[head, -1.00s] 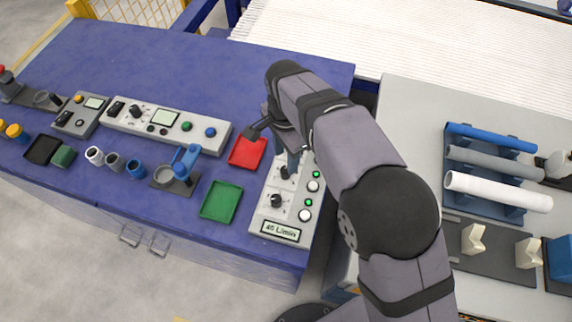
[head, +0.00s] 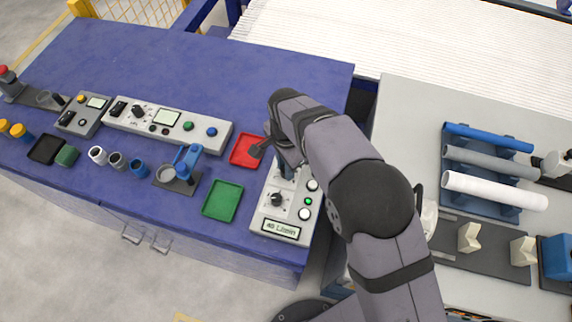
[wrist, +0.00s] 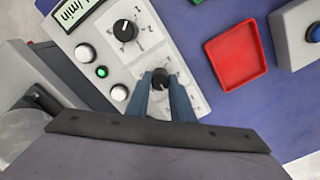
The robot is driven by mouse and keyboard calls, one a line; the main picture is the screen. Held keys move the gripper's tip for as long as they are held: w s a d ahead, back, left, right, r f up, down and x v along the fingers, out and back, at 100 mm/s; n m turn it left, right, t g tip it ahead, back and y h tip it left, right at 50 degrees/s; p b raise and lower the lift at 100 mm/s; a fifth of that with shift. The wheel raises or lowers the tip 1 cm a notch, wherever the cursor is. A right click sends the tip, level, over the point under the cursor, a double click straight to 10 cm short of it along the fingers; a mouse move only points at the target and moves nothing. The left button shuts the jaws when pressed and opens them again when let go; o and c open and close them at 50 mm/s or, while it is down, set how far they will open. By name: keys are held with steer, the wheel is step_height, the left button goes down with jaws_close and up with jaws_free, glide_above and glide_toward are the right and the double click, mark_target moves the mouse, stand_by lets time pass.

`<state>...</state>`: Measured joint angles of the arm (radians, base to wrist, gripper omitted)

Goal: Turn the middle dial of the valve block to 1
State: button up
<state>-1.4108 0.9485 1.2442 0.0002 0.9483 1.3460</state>
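The valve block (head: 262,222) is a light grey panel at the right end of the blue bench, with a lit display, black dials and a row of round lights. The dial nearest the display (wrist: 126,31) is uncovered in the wrist view, with numbers around it. My gripper (wrist: 160,76) points down at the middle dial (wrist: 160,79), with one blue finger on each side of it. I cannot tell whether the fingers press on it. Its pointer and most of its numbers are hard to read. The far end of the block is hidden by my gripper and arm.
A red tray (head: 246,151) and a green tray (head: 222,201) lie just left of the block. A blue stand (head: 187,162) and a long control panel (head: 222,133) are further left. Pipes on a rack (head: 490,190) lie on the grey table at right.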

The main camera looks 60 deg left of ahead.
jaws_close()
steer(key=n, duration=0.5)
steer(key=shift+b, duration=0.35)
steer(key=n, duration=0.6)
steer(key=shift+a+n, duration=0.1)
steer(key=shift+n, duration=0.3)
steer(key=n, duration=0.6)
steer(key=shift+r, duration=0.1)
steer(key=n, duration=0.6)
steer(key=shift+s+b, duration=0.1)
steer(key=shift+b, duration=0.2)
steer(key=o, duration=0.9)
jaws_free()
